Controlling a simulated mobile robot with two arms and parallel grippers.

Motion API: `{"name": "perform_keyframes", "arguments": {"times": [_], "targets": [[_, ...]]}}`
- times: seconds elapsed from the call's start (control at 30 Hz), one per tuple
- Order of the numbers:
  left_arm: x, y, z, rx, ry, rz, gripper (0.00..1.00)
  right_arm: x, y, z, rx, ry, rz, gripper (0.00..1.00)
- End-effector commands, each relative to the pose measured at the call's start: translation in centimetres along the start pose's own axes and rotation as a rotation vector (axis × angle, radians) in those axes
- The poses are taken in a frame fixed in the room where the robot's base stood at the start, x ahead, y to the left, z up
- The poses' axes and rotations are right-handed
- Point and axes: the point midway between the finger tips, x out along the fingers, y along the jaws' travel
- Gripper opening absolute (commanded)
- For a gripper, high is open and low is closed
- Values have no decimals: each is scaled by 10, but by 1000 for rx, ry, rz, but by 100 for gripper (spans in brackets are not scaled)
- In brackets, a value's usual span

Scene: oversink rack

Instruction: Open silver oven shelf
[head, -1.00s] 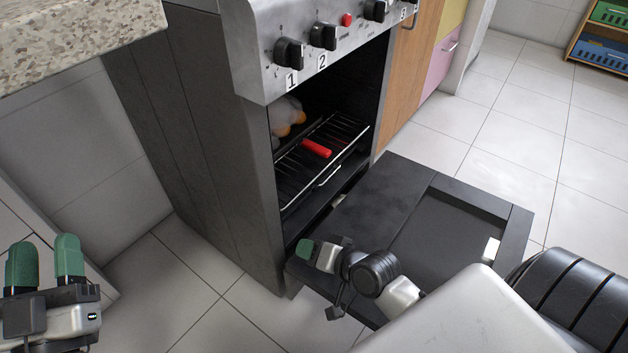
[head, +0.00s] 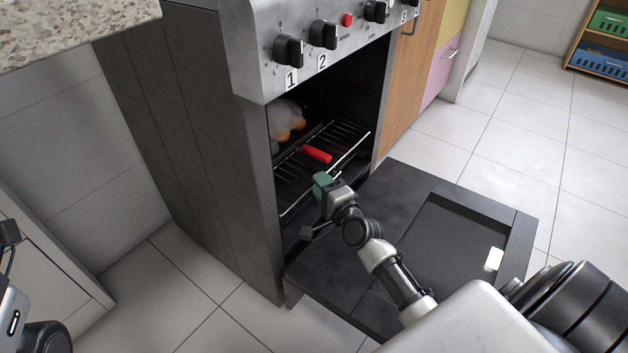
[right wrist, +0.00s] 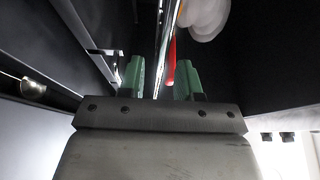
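The silver oven shelf (head: 350,151) is a wire rack inside the dark oven, with its front rail across the opening. My right gripper (head: 322,186) is at the front rail, near its middle. In the right wrist view the two green fingers of my right gripper (right wrist: 161,82) stand apart, and the silver rail (right wrist: 164,45) runs between them. I cannot tell whether a finger touches the rail. A part of my left arm shows at the lower left edge, but its fingers are out of view.
The oven door (head: 400,205) is folded down in front, below my right arm. A red block (head: 317,154) lies on the shelf. A pale and orange object (head: 287,118) is at the back left inside the oven. Knobs (head: 288,50) are above the opening.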

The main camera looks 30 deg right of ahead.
Motion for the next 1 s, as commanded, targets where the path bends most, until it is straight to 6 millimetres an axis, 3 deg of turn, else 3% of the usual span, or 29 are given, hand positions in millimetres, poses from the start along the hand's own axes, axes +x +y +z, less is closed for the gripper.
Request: {"name": "perform_keyframes", "arguments": {"times": [0.2,0.6,0.83,1.0], "targets": [[3,1,-2,4,31,12,43,30,2,0,-1,0,0,34],[6,1,-3,5,37,15,43,37,0,0,-2,-1,2,34],[6,1,-3,5,37,15,43,37,0,0,-2,-1,2,0],[6,2,-3,5,37,15,43,37,0,0,-2,-1,2,0]]}}
